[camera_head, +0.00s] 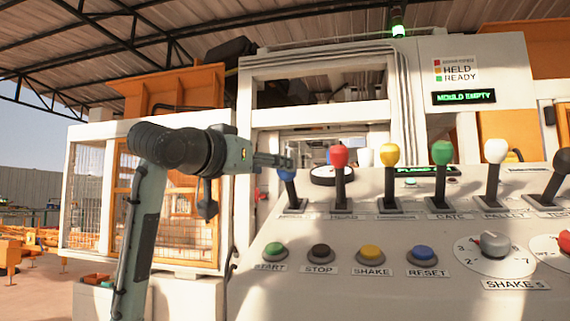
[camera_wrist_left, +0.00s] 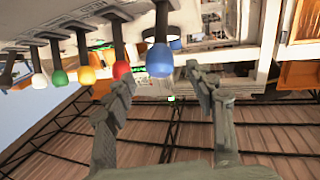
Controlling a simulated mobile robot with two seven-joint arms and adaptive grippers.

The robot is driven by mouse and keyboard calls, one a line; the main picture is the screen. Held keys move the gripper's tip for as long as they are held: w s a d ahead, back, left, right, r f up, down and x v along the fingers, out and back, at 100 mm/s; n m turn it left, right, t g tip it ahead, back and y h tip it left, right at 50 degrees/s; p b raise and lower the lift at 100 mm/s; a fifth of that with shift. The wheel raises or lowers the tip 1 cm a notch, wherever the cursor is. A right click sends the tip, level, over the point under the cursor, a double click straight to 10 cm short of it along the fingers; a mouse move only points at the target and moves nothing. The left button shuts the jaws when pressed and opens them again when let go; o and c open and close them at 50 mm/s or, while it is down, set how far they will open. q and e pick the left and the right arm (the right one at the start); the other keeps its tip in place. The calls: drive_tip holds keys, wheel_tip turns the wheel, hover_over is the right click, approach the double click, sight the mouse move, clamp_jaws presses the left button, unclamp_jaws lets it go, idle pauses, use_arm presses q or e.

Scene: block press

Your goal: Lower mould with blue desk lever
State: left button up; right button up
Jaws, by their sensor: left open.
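The blue lever (camera_head: 287,176) is the leftmost in the row on the control desk (camera_head: 250,220). My left gripper (camera_head: 285,161) is at the lever's top in the head view, its fingers partly covering the knob. In the left wrist view the blue knob (camera_wrist_left: 160,60) shows between the two open fingers of my left gripper (camera_wrist_left: 158,82), nearer the left finger. I cannot tell whether a finger touches it. The mould itself cannot be made out. A display (camera_head: 463,97) reads "MOULD EMPTY". My right gripper is not in view.
The red lever (camera_head: 339,158) stands close to the right of the blue one, then yellow (camera_head: 389,156), green (camera_head: 442,153) and white (camera_head: 495,151) levers. Buttons marked START (camera_head: 275,251), STOP (camera_head: 320,252), SHAKE (camera_head: 370,253) and RESET (camera_head: 423,254) sit in front. The press frame (camera_head: 315,67) rises behind.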

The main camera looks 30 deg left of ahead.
sight(286, 179)
use_arm(q)
drive_tip(key=w+p, duration=0.1)
drive_tip(key=w, duration=0.5)
drive_tip(key=shift+w+d, duration=0.1)
drive_tip(key=shift+w, duration=0.1)
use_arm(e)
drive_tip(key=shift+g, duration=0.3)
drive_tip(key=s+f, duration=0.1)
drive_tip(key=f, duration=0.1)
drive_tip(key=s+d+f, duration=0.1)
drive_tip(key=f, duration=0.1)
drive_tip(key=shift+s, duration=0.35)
use_arm(q)
drive_tip(key=shift+c, duration=0.2)
clamp_jaws()
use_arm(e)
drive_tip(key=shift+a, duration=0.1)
